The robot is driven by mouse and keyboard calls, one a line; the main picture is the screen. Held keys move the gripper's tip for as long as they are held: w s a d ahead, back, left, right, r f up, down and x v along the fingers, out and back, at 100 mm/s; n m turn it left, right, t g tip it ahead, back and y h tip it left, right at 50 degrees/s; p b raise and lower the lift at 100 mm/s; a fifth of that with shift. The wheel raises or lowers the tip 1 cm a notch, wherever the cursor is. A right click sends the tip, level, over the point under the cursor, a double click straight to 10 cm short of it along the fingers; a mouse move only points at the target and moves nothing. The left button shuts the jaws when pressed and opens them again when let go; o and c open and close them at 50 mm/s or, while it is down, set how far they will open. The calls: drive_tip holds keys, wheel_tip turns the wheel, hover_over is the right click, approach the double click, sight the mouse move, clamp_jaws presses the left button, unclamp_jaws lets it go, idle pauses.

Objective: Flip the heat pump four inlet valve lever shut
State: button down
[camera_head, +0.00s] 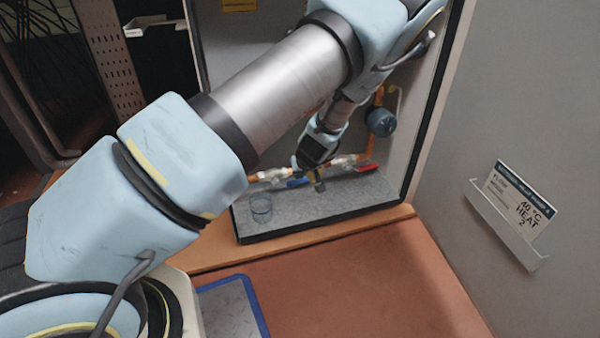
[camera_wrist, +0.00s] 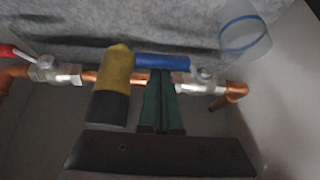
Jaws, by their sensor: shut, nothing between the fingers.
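A blue lever (camera_wrist: 163,61) sits on the right-hand valve (camera_wrist: 203,80) in the wrist view and lies roughly along the copper pipe. It also shows in the head view (camera_head: 297,182). A red lever (camera_wrist: 14,53) sits on the other valve (camera_wrist: 48,72); in the head view it shows at the right (camera_head: 366,168). No label shows which valve is the inlet. My gripper (camera_wrist: 159,75) is shut and empty, its green fingertips at the blue lever; contact cannot be told. A yellow and black cylinder (camera_wrist: 112,85) stands beside the fingers, in front of the pipe.
A clear glass (camera_head: 261,208) stands on the grey cabinet floor (camera_head: 345,198), left of the valves. A round blue-grey device (camera_head: 381,121) is on the pipe at right. The cabinet side wall (camera_head: 430,110) stands close on the right. A sign (camera_head: 521,205) hangs outside it.

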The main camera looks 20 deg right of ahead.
drive_tip(key=shift+d, duration=0.1)
idle(0.3)
drive_tip(key=shift+d+f+y, duration=0.1)
drive_tip(key=shift+f+y, duration=0.1)
drive_tip(key=shift+y, duration=0.1)
